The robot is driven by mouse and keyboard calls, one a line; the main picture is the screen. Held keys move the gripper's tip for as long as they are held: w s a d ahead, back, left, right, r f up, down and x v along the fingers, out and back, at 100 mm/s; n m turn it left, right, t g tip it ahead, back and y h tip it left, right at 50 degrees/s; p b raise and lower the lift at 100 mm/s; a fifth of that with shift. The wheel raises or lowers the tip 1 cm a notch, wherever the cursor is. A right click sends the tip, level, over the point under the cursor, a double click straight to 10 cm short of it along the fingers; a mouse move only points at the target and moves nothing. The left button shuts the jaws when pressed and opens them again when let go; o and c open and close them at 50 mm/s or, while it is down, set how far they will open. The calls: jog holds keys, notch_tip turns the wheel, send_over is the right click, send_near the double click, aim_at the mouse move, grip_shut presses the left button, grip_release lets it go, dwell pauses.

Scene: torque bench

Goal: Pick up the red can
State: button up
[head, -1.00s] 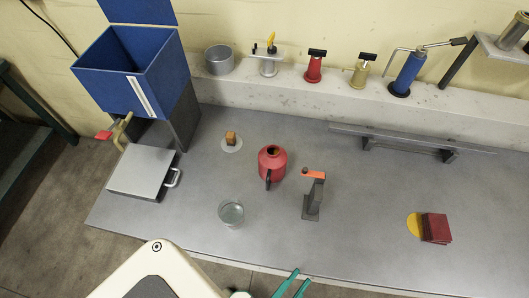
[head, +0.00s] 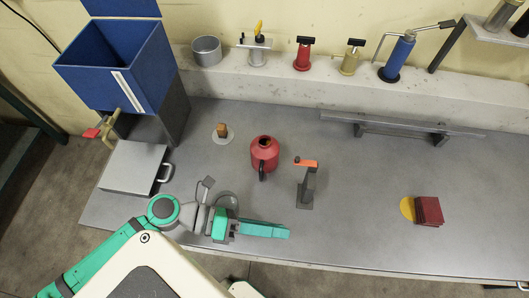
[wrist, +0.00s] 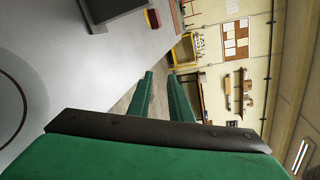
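The red can (head: 264,157) stands upright on the grey bench, with a dark opening on top and a black handle at its front. My gripper (head: 287,232) is at the bench's front edge, in front of the can and apart from it. Its green fingers point right in the head view. In the wrist view, my gripper (wrist: 160,85) shows two fingers with an empty gap between them. I cannot make out the can in the wrist view.
A dark stand with an orange top (head: 306,185) is close right of the can. A small brown block on a pale disc (head: 223,134) is to its left. A dark red block (head: 429,211) lies far right.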

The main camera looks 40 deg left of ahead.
jog(key=w+a+m+g+y, duration=0.3)
jog(key=a+m+g+y, duration=0.15)
jog(key=a+m, duration=0.35)
jog(key=m+y, duration=0.4)
jog(key=y, duration=0.1)
send_near(264, 157)
jog(key=s+f, duration=0.3)
jog(key=s, duration=0.1)
jog(key=shift+g+h, duration=0.35)
jog(key=shift+g, duration=0.1)
jog(key=x, duration=1)
jog(key=shift+w+d, duration=0.2)
jog(key=shift+w, duration=0.1)
jog(key=shift+f, duration=0.2)
jog(key=shift+s+a, duration=0.15)
grip_shut()
